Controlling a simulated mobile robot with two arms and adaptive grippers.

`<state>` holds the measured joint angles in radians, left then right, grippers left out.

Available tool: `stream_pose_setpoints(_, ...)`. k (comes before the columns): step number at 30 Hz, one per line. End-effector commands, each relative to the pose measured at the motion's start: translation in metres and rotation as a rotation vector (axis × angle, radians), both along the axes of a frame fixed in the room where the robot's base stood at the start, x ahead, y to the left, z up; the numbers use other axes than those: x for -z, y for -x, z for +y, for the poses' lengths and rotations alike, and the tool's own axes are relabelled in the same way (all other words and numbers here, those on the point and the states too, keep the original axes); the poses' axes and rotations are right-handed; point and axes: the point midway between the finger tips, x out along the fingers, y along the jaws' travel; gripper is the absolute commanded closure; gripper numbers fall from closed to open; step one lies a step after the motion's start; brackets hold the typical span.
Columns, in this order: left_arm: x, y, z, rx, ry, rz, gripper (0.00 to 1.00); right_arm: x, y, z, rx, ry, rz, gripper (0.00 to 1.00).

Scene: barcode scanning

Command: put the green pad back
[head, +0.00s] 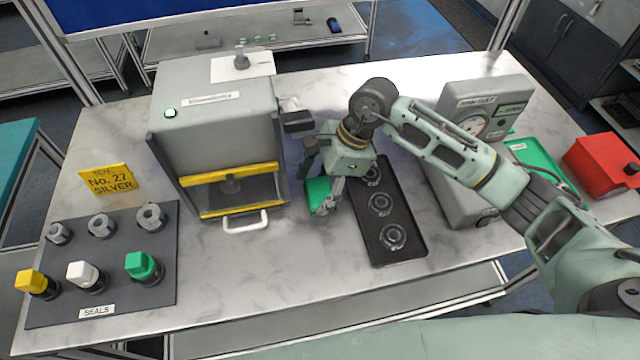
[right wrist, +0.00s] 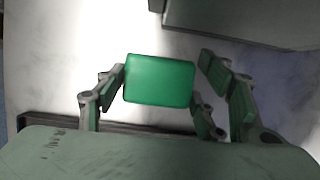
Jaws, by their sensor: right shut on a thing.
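The green pad (head: 317,193) shows as a green block at my right gripper (head: 328,200), between the press and the black tray. In the right wrist view the green pad (right wrist: 160,79) sits between the fingers of my right gripper (right wrist: 163,85), with marble tabletop behind it. The gripper is shut on it. In the head view the arm and fingers hide part of the pad, and its height over the table is hard to tell. My left gripper is not in view.
The grey press (head: 215,125) with yellow bars stands left of the gripper. A black tray (head: 405,250) with round metal parts lies to its right. Farther right are a dial machine (head: 470,170), a flat green item (head: 540,160) and a red box (head: 600,165). A seals board (head: 115,228) lies at left.

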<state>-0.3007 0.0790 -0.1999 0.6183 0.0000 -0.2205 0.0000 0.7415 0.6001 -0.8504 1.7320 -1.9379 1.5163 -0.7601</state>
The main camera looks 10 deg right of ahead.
Motion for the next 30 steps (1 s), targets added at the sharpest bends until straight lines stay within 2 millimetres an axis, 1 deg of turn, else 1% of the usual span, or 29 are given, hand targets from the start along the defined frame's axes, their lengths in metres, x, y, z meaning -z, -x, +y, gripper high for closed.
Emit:
stream_pose_setpoints(6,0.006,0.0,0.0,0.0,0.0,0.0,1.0,0.004,0.0,0.0,0.0,0.0,-0.001,0.61)
stream_pose_setpoints(7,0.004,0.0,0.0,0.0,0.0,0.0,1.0,0.003,0.0,0.0,0.0,0.0,-0.001,0.34)
stream_pose_setpoints(12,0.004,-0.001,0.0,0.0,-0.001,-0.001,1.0,0.002,0.0,0.0,0.0,0.0,0.0,0.19)
stream_pose_setpoints(13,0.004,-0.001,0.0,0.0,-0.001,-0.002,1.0,0.002,0.0,0.0,0.0,0.0,0.0,0.18)
stream_pose_setpoints(23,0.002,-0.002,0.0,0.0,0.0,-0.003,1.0,0.001,0.0,0.0,0.0,0.0,0.0,0.18)
stream_pose_setpoints(25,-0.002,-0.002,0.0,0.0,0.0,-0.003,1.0,-0.003,0.0,0.0,0.0,0.0,0.0,0.18)
stream_pose_setpoints(27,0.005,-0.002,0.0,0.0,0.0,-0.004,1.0,-0.007,-0.002,-0.004,0.001,0.0,-0.005,0.18)
stream_pose_setpoints(30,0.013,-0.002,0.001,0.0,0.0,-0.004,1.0,-0.023,-0.002,-0.011,0.0,0.002,-0.009,0.18)
